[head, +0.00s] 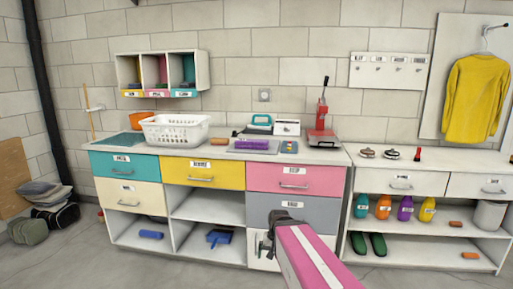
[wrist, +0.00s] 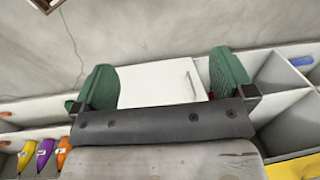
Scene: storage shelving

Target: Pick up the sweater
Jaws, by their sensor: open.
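The yellow sweater (head: 473,98) hangs on a hanger from a hook against a pale board at the right of the head view. It does not show in the wrist view. My gripper (head: 266,232) is low at the middle of the head view, in front of the grey drawer and the white door. It is well to the left of the sweater, lower, and apart from it. In the wrist view my gripper (wrist: 165,78) has its two green fingers spread wide, with nothing held between them.
A long counter (head: 335,155) with coloured drawers runs along the wall. It carries a white basket (head: 175,130) and a red press (head: 322,120). A lower white shelf unit (head: 443,160) stands below the sweater, holding several bottles and shoes. The floor in front is mostly clear.

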